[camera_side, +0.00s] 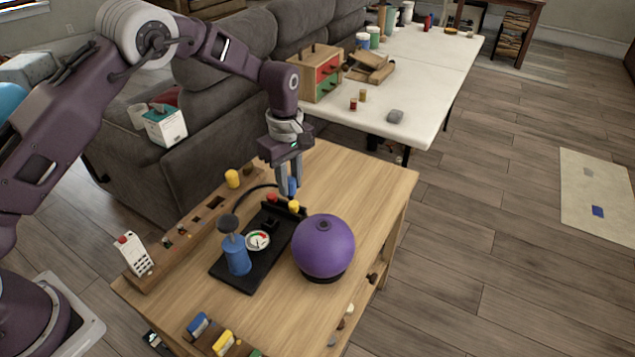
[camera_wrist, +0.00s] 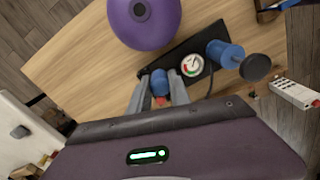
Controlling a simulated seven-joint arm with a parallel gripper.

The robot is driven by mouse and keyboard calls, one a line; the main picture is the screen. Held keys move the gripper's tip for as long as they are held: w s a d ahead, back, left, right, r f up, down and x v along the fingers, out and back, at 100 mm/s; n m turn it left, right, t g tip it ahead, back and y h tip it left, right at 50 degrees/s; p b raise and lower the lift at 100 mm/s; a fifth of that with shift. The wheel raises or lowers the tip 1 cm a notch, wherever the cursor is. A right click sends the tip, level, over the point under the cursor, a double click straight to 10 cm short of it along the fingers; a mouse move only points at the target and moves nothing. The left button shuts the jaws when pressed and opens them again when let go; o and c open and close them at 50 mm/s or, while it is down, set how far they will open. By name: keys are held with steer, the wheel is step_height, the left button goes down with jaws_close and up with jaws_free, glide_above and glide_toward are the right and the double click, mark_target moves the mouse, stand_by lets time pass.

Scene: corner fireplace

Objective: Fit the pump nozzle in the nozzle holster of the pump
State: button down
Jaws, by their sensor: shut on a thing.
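The pump has a black base (camera_side: 232,276), a blue cylinder (camera_side: 237,256) with a dark round handle, and a white dial gauge (camera_side: 257,241); the base (camera_wrist: 184,47) and gauge (camera_wrist: 192,65) also show in the wrist view. My gripper (camera_side: 289,188) points down above the base's far end, shut on the blue pump nozzle (camera_side: 293,186). The nozzle (camera_wrist: 159,82) is between the fingers (camera_wrist: 158,86) in the wrist view. A dark hose (camera_side: 248,190) curves toward it. I cannot clearly make out the holster or whether the nozzle touches it.
A purple ball (camera_side: 323,245) stands right of the pump on the wooden table (camera_side: 368,190). A red piece (camera_side: 272,197) and a yellow piece (camera_side: 294,206) are near the gripper. A wooden rack (camera_side: 190,240) runs along the left, with a white handset (camera_side: 134,254).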

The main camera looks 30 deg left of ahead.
steer(key=a+f, duration=0.4)
steer(key=a, duration=0.3)
steer(key=shift+s+f, duration=0.25)
steer(key=shift+f, duration=0.05)
steer(key=shift+a, duration=0.1)
steer(key=shift+f, duration=3.2)
steer(key=shift+f, duration=1.4)
steer(key=c, duration=1.1)
jaws_free()
